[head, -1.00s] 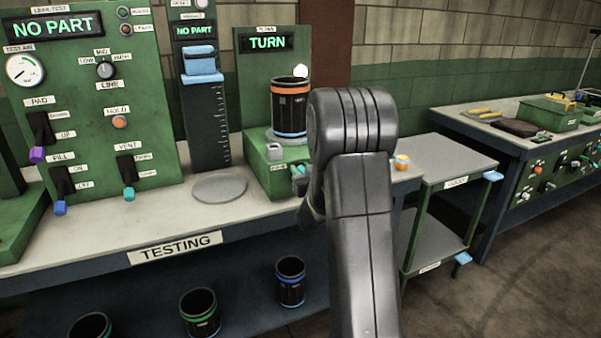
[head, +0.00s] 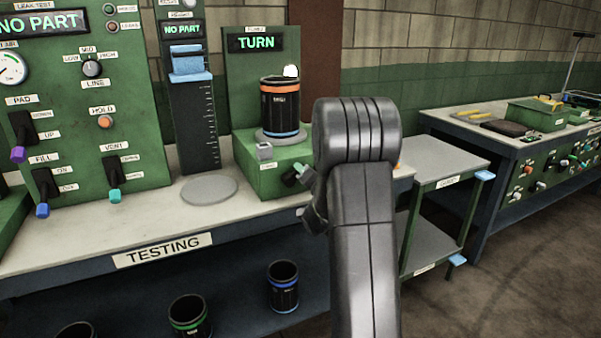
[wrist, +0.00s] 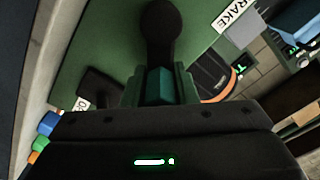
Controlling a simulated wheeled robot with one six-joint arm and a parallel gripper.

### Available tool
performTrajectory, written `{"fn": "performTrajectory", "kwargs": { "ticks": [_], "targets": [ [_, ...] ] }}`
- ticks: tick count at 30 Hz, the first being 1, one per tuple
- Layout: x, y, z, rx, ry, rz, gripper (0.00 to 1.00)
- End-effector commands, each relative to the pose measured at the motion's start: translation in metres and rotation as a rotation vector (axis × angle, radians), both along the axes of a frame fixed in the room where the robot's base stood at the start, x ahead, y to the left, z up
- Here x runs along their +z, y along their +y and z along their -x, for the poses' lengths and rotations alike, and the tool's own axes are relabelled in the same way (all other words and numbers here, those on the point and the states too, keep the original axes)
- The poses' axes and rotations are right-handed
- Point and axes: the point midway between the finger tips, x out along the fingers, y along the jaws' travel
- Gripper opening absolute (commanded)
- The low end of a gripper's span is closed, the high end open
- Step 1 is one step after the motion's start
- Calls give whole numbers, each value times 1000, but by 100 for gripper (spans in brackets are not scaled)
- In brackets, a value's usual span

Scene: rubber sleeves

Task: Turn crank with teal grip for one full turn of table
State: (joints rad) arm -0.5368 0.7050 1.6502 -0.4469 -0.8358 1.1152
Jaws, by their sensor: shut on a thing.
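The crank's teal grip (wrist: 160,86) sits between my gripper's fingers (wrist: 158,90) in the wrist view, and the gripper is shut on it. The crank's dark arm (wrist: 160,45) runs from the grip to a round hub on the green face. In the head view the crank (head: 291,178) shows on the front of the green turning station, partly hidden by my arm. A lit display above reads TURN.
A BRAKE label (wrist: 236,12) shows in the wrist view. A green leak-test panel (head: 100,130) with several levers stands left. A grey cart (head: 447,160) stands right. Canisters sit on the lower shelf.

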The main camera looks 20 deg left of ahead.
Motion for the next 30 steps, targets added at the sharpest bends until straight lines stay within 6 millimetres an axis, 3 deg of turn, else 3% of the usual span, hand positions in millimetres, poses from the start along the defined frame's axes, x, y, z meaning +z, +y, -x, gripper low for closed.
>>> {"fn": "performTrajectory", "kwargs": {
  "ticks": [30],
  "targets": [
    [-52,-6,-5,-6,729,-609,3]
  ]
}}
